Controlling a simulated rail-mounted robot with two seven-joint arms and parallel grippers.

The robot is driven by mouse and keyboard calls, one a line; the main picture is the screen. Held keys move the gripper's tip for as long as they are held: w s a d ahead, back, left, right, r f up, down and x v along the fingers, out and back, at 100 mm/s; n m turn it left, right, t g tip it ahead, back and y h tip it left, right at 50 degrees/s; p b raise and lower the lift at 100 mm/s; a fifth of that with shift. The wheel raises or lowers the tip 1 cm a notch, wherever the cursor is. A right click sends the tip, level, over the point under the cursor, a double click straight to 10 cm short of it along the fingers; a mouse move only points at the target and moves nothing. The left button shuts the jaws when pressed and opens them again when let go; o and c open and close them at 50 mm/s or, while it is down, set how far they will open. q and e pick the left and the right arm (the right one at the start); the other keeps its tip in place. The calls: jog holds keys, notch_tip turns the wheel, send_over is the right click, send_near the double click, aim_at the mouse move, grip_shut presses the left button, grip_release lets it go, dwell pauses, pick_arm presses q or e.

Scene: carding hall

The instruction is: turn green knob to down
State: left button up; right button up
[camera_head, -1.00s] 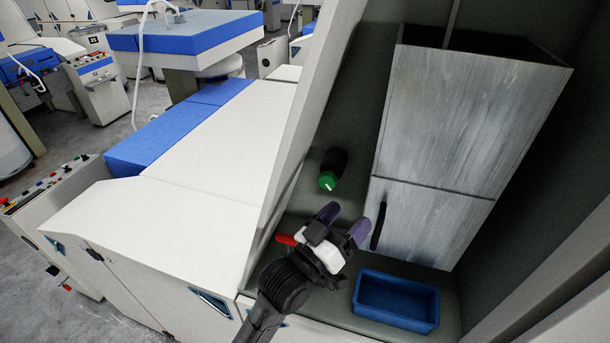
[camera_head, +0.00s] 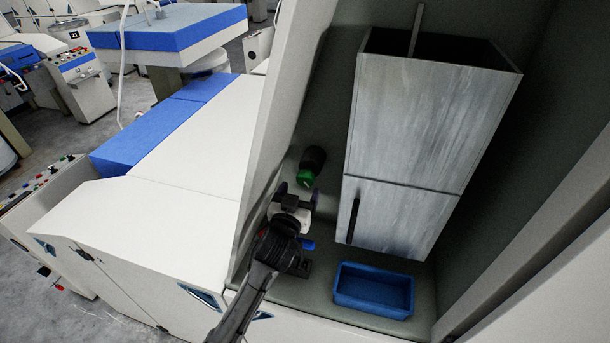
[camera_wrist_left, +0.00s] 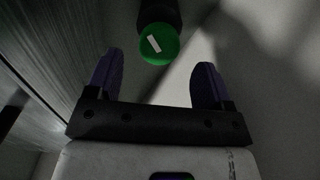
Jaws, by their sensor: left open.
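The green knob (camera_head: 305,178) is the round front of a dark cylinder on the grey back wall of the recess. My left gripper (camera_head: 298,191) is open just in front of and below it in the head view. In the left wrist view the knob (camera_wrist_left: 158,44) shows between and beyond the two purple fingertips (camera_wrist_left: 160,62), apart from both, nothing held. A white mark on its face slants from upper left to lower right there. My right gripper is not in view.
A grey metal cabinet (camera_head: 425,125) with a dark handle (camera_head: 353,221) stands right of the knob. A blue bin (camera_head: 374,290) lies below it. A small blue thing (camera_head: 308,244) shows beside my wrist. A pale panel edge (camera_head: 275,110) bounds the recess on the left.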

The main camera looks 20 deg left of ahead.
aim_at(304, 182)
pick_arm(q)
jog(key=shift+w+a+p, duration=0.2)
jog(key=shift+w+p, duration=0.3)
jog(key=shift+w, duration=2.3)
jog(key=c, duration=0.9)
